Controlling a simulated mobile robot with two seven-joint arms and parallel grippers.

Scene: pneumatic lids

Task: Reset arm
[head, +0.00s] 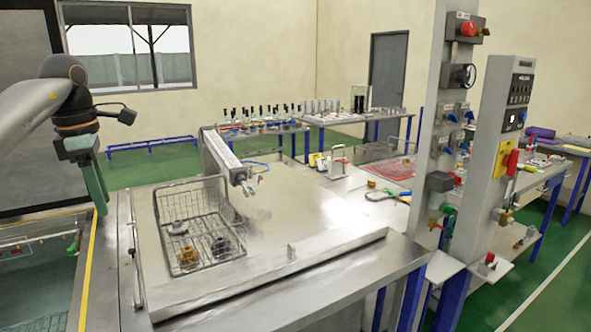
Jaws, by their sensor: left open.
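My left arm comes in at the upper left, with its wrist raised. My left gripper (101,208) points down with green fingers, beside the left end of the steel worktop (290,215) and near a yellow edge strip. It is open, and nothing shows between its fingers. The fingers overlap from this side, so the gap is hard to see. It is apart from the wire basket (152,210), which lies to its right. My right gripper is not in view.
The basket holds grey, dark and yellowish parts. A metal arm-like fixture (222,155) stands behind it. Two posts with valves and buttons (500,140) rise at the right. Benches with tools (345,115) line the back. The worktop's middle is clear.

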